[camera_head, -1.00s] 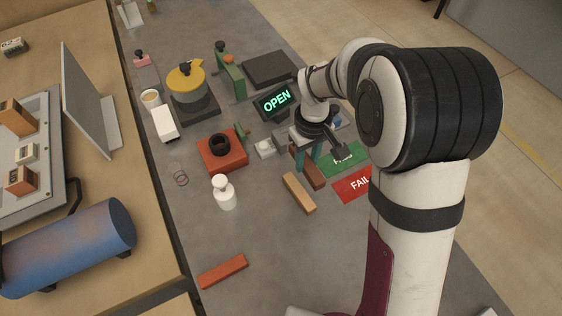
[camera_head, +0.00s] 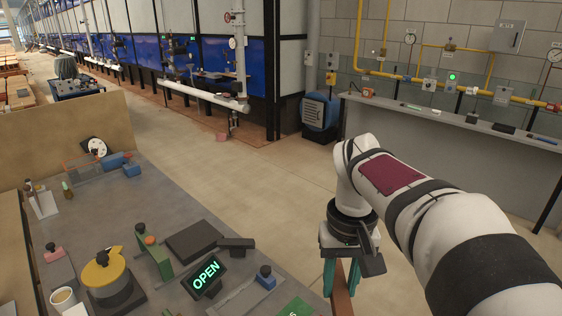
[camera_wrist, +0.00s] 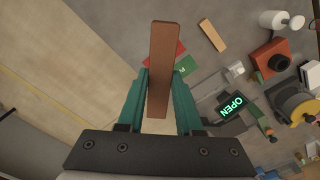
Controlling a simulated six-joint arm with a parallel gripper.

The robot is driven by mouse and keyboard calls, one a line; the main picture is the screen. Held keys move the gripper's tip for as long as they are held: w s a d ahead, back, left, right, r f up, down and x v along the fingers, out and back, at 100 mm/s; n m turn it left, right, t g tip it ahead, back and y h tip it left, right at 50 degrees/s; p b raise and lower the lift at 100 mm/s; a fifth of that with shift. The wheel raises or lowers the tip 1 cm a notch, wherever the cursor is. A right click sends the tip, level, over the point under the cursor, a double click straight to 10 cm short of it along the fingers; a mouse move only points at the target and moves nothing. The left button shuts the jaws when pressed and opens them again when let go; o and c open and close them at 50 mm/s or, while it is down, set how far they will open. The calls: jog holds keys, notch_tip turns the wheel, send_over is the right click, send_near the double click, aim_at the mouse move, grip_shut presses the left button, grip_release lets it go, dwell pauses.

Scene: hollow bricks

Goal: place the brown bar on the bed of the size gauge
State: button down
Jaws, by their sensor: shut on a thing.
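My gripper (camera_head: 341,272) is shut on the brown bar (camera_head: 341,300). The bar hangs below the teal fingers, and its lower end is cut off in the head view. In the wrist view the bar (camera_wrist: 162,50) runs lengthwise between the fingers (camera_wrist: 159,82), raised above the bench. The lit OPEN display (camera_head: 205,276) stands on the bench left of my gripper; it also shows in the wrist view (camera_wrist: 231,107). A green upright frame with an orange knob (camera_head: 152,252) is behind it. I cannot tell for sure which of these is the size gauge, and its bed is not clear.
A yellow-lidded pot (camera_head: 104,275), a dark flat block (camera_head: 192,241) and a small blue-topped item (camera_head: 265,277) stand on the bench. In the wrist view, red (camera_wrist: 178,47) and green (camera_wrist: 187,65) pads, a tan bar (camera_wrist: 212,35) and an orange-red block (camera_wrist: 270,60) lie below.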

jog(key=w+a+f+m, duration=0.2)
jog(key=w+a+f, duration=0.15)
jog(key=w, duration=0.35)
jog(key=m, duration=0.7)
send_near(241, 303)
jog(key=shift+f, duration=2.55)
jog(key=shift+f, duration=0.65)
